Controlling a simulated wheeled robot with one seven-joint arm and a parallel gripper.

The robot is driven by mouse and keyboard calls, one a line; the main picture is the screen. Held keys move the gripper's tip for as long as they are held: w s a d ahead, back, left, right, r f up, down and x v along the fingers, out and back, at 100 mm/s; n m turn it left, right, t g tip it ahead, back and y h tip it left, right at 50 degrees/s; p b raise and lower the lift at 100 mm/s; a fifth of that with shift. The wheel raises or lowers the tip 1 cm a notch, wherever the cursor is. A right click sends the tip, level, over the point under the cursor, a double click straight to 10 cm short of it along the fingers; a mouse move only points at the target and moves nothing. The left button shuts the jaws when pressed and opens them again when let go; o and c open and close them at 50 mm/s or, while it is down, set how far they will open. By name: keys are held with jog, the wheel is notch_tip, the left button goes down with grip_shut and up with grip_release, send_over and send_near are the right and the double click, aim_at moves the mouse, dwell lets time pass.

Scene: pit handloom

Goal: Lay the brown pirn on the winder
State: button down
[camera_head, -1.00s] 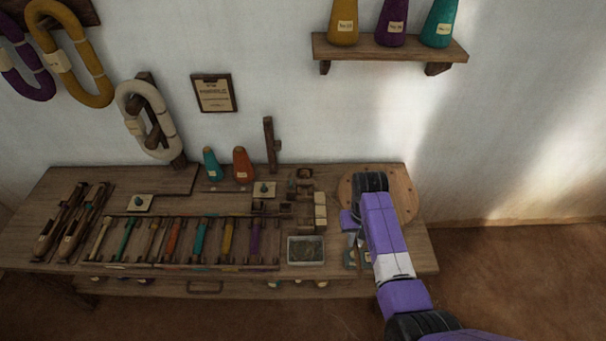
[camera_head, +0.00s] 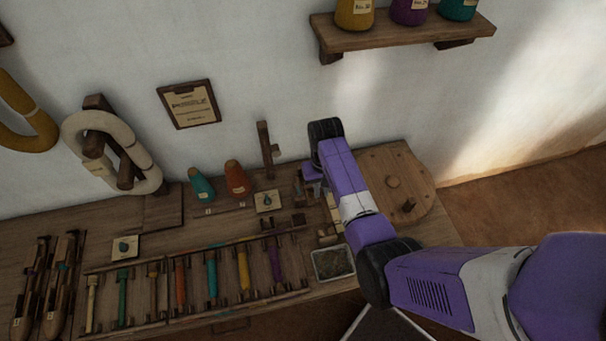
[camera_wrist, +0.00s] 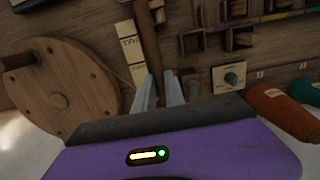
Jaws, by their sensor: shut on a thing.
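My gripper (camera_wrist: 160,88) is at the left of the large wooden disc, above the small wooden blocks at the back of the bench. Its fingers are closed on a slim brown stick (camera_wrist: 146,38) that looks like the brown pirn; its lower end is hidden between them. In the head view my wrist hides the fingertips and the stick. The winder's round wooden disc (camera_head: 412,172) with a central knob lies at the bench's right end and also shows at the left of the wrist view (camera_wrist: 52,75). I cannot tell whether the stick touches the wooden supports.
A rack holds a row of coloured pirns, including a yellow pirn (camera_head: 243,270) and a teal pirn (camera_head: 212,272); one slot looks brown. A grey tray (camera_head: 333,264), cream labelled blocks (camera_wrist: 129,42), an orange cone (camera_head: 237,180) and an upright wooden post (camera_head: 266,150) stand close by.

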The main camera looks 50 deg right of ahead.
jog(key=shift+w+f, duration=0.1)
jog(key=shift+w, duration=0.25)
jog(key=shift+f+b, duration=3.6)
jog(key=shift+f, duration=0.55)
jog(key=c, duration=1)
grip_release()
notch_tip(320, 180, up, 8)
jog(key=p, duration=0.7)
